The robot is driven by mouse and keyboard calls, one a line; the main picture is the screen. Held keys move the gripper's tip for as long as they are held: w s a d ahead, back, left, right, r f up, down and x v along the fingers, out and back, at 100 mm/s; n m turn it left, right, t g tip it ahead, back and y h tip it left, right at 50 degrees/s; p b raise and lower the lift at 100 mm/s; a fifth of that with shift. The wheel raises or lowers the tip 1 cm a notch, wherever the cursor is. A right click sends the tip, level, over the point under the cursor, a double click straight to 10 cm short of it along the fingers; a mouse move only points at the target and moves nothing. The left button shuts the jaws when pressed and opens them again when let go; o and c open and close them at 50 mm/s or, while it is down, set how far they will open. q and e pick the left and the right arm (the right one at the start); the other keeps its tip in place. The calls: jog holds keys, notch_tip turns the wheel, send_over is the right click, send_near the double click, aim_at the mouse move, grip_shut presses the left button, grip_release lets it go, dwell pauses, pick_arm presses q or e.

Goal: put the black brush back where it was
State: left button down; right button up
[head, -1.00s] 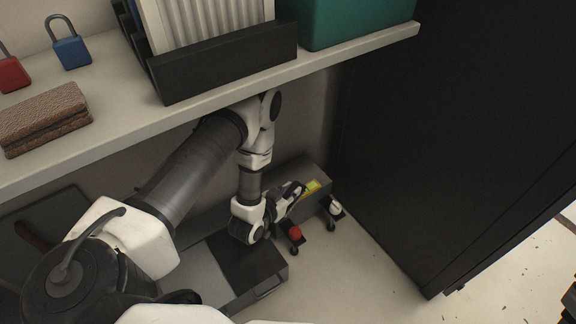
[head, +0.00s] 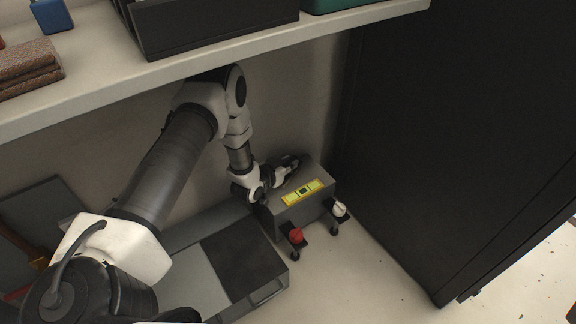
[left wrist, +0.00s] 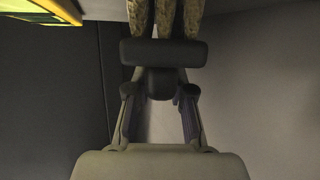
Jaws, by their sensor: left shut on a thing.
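The black brush (left wrist: 165,54) is in the left wrist view, with a dark crossbar and mottled tan tufts beyond it that look like bristles. My left gripper (left wrist: 160,92) is shut on its dark stub, which sits between the two fingers. In the head view my left gripper (head: 287,165) is under the shelf, at the upper left of a grey box with a yellow label (head: 303,193). The brush is too small and dark to make out clearly there. I cannot tell whether it touches the box. My right gripper is not in view.
The shelf (head: 215,55) overhangs my left arm. A red knob (head: 296,236) and a white knob (head: 339,209) stick out at the box's front. A grey case (head: 240,265) lies on the floor. A tall black cabinet (head: 440,130) stands right.

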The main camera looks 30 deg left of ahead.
pick_arm(q)
jog(key=shift+f, duration=0.2)
jog(key=c, duration=1)
grip_release()
jog(key=shift+s+r+p, duration=0.3)
jog(key=shift+r+p, duration=0.1)
jog(key=shift+r, duration=0.05)
jog(key=p+v, duration=0.5)
jog(key=v, duration=0.6)
jog(key=shift+s+p, duration=0.2)
jog(key=shift+p, duration=0.15)
